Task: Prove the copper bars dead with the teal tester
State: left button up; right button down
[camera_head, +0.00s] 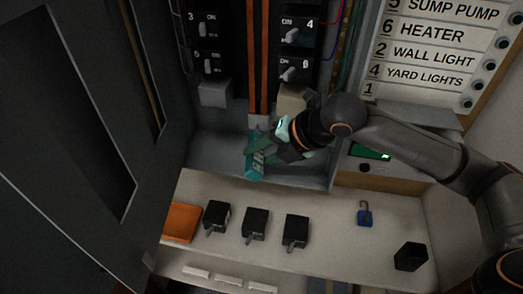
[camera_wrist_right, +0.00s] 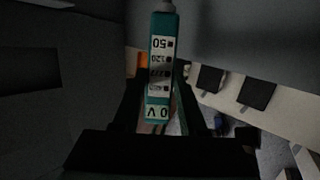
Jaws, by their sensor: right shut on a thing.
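The teal tester (camera_head: 256,160) is held in my right gripper (camera_head: 272,148), just below the lower end of the copper bars (camera_head: 258,65). The bars run upright between two columns of black breakers. I cannot tell whether the tester's tip touches a bar. In the right wrist view, the teal tester (camera_wrist_right: 160,22) points upward between the dark fingers of my right gripper (camera_wrist_right: 162,108). Its face shows labels including 50 and 120, and 0 V at the near end. My left gripper is not in view.
Several black breakers flank the bars, including one marked 4 (camera_head: 297,30). The shelf below holds an orange block (camera_head: 181,222), loose black breakers (camera_head: 255,223), a blue padlock (camera_head: 365,214) and a black cup (camera_head: 410,257). A dark cabinet door (camera_head: 75,130) stands at left.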

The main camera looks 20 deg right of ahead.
jog(key=s+a+p, duration=0.2)
jog(key=s+a, duration=0.1)
jog(key=s, duration=0.2)
jog(key=shift+s+a, duration=0.2)
jog(key=shift+a, duration=0.15)
jog(key=shift+r, duration=0.1)
dwell(0.3)
